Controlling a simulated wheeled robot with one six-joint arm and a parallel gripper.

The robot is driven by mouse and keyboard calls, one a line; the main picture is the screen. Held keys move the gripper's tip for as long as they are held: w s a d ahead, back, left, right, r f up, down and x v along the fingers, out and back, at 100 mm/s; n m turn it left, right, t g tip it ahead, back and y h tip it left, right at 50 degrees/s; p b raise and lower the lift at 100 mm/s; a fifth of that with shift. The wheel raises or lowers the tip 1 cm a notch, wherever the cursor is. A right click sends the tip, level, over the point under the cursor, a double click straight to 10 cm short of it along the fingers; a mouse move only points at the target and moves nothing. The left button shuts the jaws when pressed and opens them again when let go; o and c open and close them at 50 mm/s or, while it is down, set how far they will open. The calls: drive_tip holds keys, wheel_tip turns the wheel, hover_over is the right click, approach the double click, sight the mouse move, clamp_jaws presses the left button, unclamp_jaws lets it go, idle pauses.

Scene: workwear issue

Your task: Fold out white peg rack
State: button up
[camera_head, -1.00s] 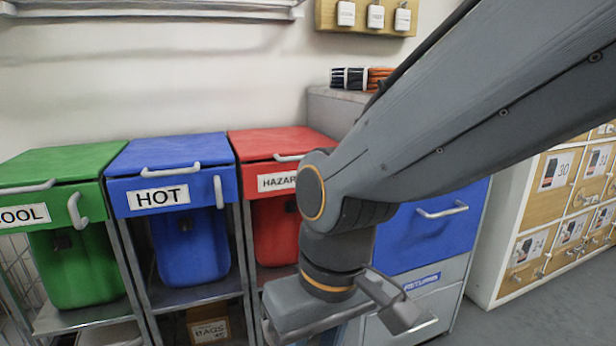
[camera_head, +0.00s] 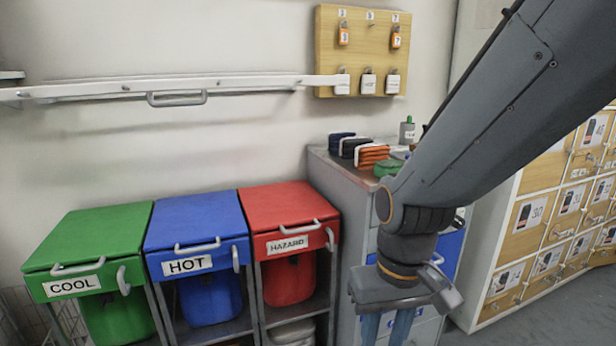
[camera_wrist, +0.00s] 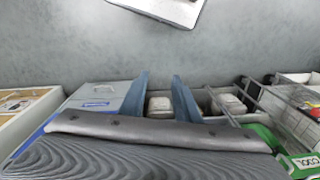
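The white peg rack (camera_head: 250,83) is a long white bar lying along the wall at the upper left in the head view, with a grey handle (camera_head: 177,99) hanging below its front. It looks folded flat against the wall. My gripper (camera_head: 386,328) points down in front of the grey cabinet, well below and right of the rack. In the wrist view, its two blue fingers (camera_wrist: 160,92) stand apart with nothing held between them. The rack is not identifiable in the wrist view.
Green COOL (camera_head: 90,240), blue HOT (camera_head: 195,222) and red HAZARD (camera_head: 288,207) bins stand below the rack. A wooden tag board (camera_head: 357,50) hangs by the rack's right end. The grey cabinet (camera_head: 340,180) holds folded items and a bottle. Numbered lockers (camera_head: 535,210) stand right.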

drive_tip(key=s+d+r+m+p, duration=0.2)
drive_tip(key=d+r+p, duration=0.5)
drive_tip(key=r+p, duration=0.2)
drive_tip(key=shift+d+h+p, duration=0.2)
drive_tip(key=shift+h+p, duration=0.1)
drive_tip(key=shift+p, duration=0.6)
drive_tip(key=shift+s, duration=0.1)
idle(0.4)
